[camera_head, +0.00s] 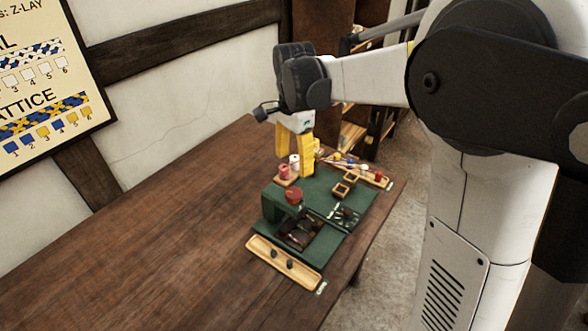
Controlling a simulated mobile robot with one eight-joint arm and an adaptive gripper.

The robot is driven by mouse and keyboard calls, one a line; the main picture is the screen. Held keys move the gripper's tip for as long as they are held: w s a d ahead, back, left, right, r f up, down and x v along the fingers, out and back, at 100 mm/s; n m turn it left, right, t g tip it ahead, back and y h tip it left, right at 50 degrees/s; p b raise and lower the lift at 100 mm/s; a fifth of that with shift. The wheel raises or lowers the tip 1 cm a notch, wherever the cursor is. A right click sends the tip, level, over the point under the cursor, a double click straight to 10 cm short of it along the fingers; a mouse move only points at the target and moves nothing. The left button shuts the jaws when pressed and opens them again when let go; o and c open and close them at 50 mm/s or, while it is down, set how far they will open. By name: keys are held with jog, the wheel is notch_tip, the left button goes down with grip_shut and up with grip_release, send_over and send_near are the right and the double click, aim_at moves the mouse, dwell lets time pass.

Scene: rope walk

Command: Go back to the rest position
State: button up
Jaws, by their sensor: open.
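My gripper (295,155) has yellow fingers that point down over the far left part of the green mat (325,200). The fingers are apart and I see nothing held between them. A red spool (284,172) and a white spool (294,161) stand close to the fingertips; whether the fingers touch them I cannot tell. My arm reaches in from the right, above the table.
The wooden table (150,220) is bare on its left side. On the mat are a red round thing (293,195), small wooden boxes (340,189) and a dark tray (318,246). A wooden tray (262,250) lies in front. A wall chart (45,75) hangs left.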

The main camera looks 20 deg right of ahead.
dwell(0.4)
jog(key=s+r+n+t+b, duration=0.1)
jog(key=s+n+t, duration=0.6)
jog(key=s+n, duration=0.7)
jog(key=s+b, duration=0.1)
jog(key=s, duration=0.5)
dwell(1.1)
